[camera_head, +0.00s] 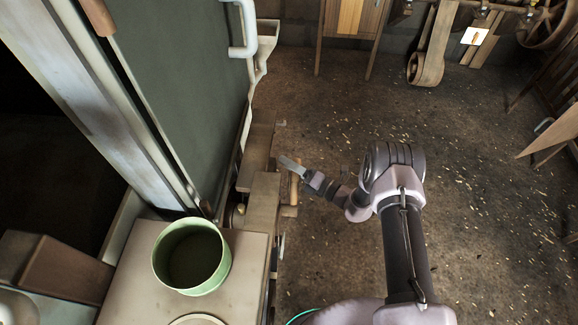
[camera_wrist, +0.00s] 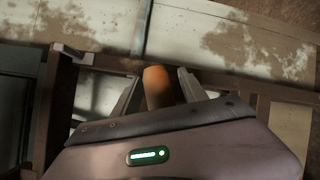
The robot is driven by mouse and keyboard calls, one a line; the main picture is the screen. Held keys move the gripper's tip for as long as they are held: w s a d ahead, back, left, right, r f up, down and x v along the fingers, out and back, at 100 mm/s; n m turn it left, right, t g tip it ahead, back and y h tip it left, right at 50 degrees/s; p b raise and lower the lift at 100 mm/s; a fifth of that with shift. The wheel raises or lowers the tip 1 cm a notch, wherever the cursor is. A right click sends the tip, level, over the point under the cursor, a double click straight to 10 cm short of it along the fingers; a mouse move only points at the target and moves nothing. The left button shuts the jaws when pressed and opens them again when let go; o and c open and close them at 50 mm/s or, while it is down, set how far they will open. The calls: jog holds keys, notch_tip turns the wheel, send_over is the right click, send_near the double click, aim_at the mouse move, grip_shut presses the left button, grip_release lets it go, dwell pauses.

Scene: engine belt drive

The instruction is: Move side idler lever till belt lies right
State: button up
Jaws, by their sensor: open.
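My gripper (camera_head: 292,166) reaches left to the edge of the bench in the head view. A short upright wooden handle (camera_head: 294,188) stands right beside it. In the wrist view my gripper (camera_wrist: 158,77) is open, with one finger on each side of a round orange-brown wooden piece (camera_wrist: 157,90). The wooden piece looks like the handle's end. I cannot tell whether the fingers touch it, or whether it is the side idler lever. A broad tan belt (camera_head: 432,45) hangs around a roller at the top right, far from my gripper. How it lies is hard to judge.
A green pot (camera_head: 192,257) stands on the pale bench top (camera_head: 245,262) at lower left. A tall dark green panel (camera_head: 190,85) with a white handle (camera_head: 248,28) rises behind it. A spoked wheel (camera_head: 548,22) is at top right. The chip-strewn floor (camera_head: 480,190) is mostly clear.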

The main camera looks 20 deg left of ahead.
jog(key=shift+a, duration=0.15)
grip_shut()
dwell(1.4)
